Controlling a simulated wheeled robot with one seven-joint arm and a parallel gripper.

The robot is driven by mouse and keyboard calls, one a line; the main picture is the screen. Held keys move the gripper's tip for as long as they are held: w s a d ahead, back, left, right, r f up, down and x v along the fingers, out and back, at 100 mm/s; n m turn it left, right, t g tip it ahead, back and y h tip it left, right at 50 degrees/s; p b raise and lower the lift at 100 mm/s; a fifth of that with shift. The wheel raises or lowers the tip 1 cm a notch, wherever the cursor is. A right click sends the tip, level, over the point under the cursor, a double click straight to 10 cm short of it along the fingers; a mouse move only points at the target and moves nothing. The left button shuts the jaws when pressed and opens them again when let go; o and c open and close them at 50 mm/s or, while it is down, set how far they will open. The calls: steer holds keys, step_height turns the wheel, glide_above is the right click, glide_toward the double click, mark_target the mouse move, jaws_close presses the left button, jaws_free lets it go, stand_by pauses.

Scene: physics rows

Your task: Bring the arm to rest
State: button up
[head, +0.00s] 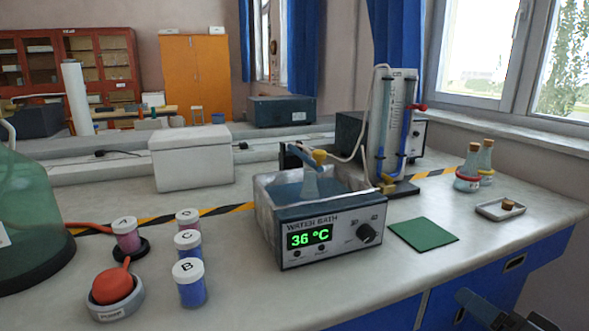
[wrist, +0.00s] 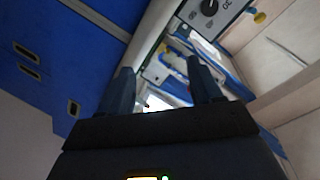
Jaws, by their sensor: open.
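My gripper (wrist: 162,84) is open in the wrist view, with two dark fingers apart and nothing visible between them. Dark blue parts of my arm or gripper show at the bottom right of the head view, in front of the blue cabinets and apart from the things on the bench. The water bath (head: 290,246) stands mid-bench and its display reads 36 °C. A flask (head: 311,184) stands upright in it, with a blue piece and a yellow knob at its neck. The bath's dial panel also shows at the top of the wrist view (wrist: 222,12).
A green mat (head: 423,234) lies right of the bath. Beyond it are a tray (head: 488,211) with a cork (head: 508,205) and two stoppered flasks (head: 468,170). Jars A, B (head: 191,292) and C stand left. The front-right benchtop is clear.

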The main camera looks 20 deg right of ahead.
steer(key=s+a+f+n+g+h+p, duration=0.25)
steer(key=s+a+p, duration=0.25)
steer(key=s+a, duration=0.65)
steer(key=s+a+r+n+y+p, duration=0.1)
steer(key=s+a+r+n+p, duration=0.1)
steer(key=s, duration=0.6)
steer(key=s+a+r+n+t+y+p, duration=0.1)
steer(key=s+a+r+n+y+p, duration=0.1)
steer(key=s+a+r+n, duration=0.3)
step_height(320, 180, up, 3)
steer(key=s+a, duration=0.1)
steer(key=s, duration=0.1)
steer(key=shift+s+a+f, duration=0.2)
steer(key=shift+s+a, duration=0.1)
steer(key=shift+s, duration=0.1)
steer(key=shift+c, duration=0.4)
